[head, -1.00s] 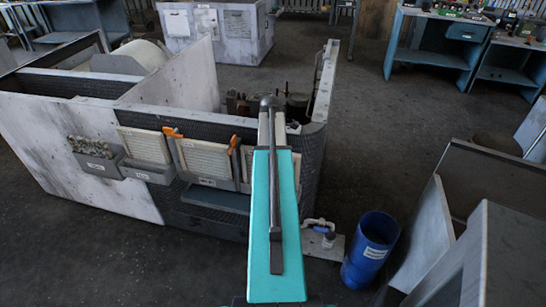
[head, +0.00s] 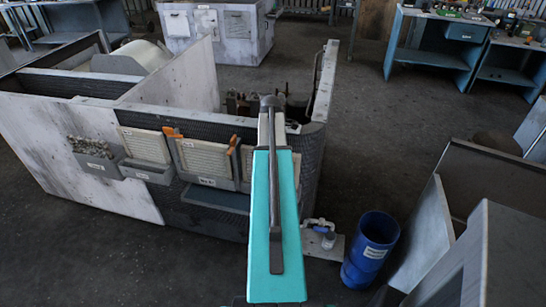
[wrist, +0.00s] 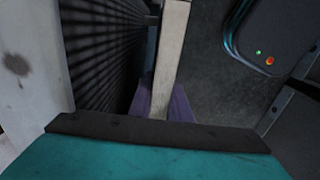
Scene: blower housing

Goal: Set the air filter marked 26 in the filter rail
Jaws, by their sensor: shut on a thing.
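My gripper (wrist: 163,108) shows in the wrist view as two purple fingers, shut on a pale, narrow-edged panel that looks like an air filter (wrist: 172,55). The panel is edge-on to this camera and no number on it can be read. In the head view my arm hides the gripper. Pale pleated filters stand against the housing's front wall, one at the left (head: 146,146) and one in a grey frame with orange clips (head: 205,159). Another pale panel (head: 296,165) shows partly behind my arm. Its label, and which frame is the filter rail, I cannot tell.
Grey bins (head: 97,165) hang at the left of the housing wall. A blue barrel (head: 370,250) stands on the floor at the right, near grey panels (head: 430,235). The wrist view shows a dark ribbed surface (wrist: 100,50) left of the panel and a box with green and red lights (wrist: 270,40) at right.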

